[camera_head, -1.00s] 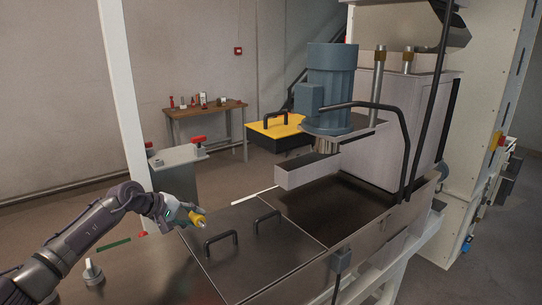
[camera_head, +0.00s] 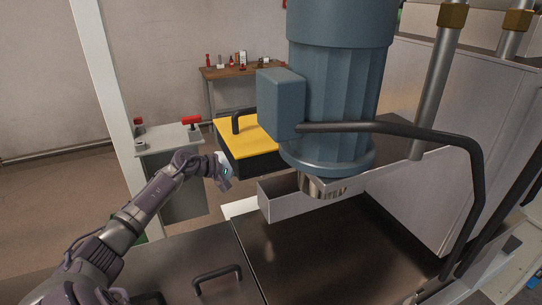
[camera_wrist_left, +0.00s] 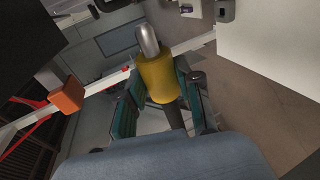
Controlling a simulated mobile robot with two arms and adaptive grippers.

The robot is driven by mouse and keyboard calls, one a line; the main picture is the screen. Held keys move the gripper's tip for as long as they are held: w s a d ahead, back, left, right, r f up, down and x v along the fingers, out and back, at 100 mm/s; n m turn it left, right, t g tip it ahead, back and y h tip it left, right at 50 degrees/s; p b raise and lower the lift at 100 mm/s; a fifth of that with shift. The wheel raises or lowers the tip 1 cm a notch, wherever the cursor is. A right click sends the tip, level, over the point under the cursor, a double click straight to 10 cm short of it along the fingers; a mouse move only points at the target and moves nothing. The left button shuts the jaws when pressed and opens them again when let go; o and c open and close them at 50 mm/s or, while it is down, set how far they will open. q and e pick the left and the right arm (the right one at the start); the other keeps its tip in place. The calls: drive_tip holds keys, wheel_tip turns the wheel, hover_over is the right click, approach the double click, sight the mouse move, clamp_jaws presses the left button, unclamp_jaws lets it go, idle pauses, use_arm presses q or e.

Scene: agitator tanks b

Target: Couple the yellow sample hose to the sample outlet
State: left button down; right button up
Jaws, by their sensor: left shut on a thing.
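My left gripper (camera_wrist_left: 160,97) is shut on the yellow sample hose's end (camera_wrist_left: 157,78), a yellow sleeve held between its teal-padded fingers in the left wrist view. A rounded silver tip (camera_wrist_left: 147,40) sticks out beyond the sleeve, and a dark hose part shows behind it. In the head view my left gripper (camera_head: 226,168) is stretched forward beyond the steel tank lid, in front of the black box with the yellow top; the hose end cannot be made out there. I cannot pick out the sample outlet in either view. My right gripper is not in view.
A blue-grey motor (camera_head: 335,90) and a bent black rail (camera_head: 420,135) stand over the tank to the right. A yellow-topped box (camera_head: 240,140) and a grey cabinet (camera_head: 165,143) with a red handle stand near the gripper. A workbench (camera_head: 238,72) is at the back.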

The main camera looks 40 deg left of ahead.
use_arm(q)
drive_tip(key=shift+r, duration=0.15)
drive_tip(key=shift+s+d+b, duration=0.25)
drive_tip(key=shift+b, duration=0.45)
drive_tip(key=shift+s+d, duration=0.2)
drive_tip(key=shift+d, duration=0.3)
drive_tip(key=shift+s+d+r, duration=0.1)
drive_tip(key=shift+s+d, duration=0.15)
drive_tip(key=shift+d, duration=0.05)
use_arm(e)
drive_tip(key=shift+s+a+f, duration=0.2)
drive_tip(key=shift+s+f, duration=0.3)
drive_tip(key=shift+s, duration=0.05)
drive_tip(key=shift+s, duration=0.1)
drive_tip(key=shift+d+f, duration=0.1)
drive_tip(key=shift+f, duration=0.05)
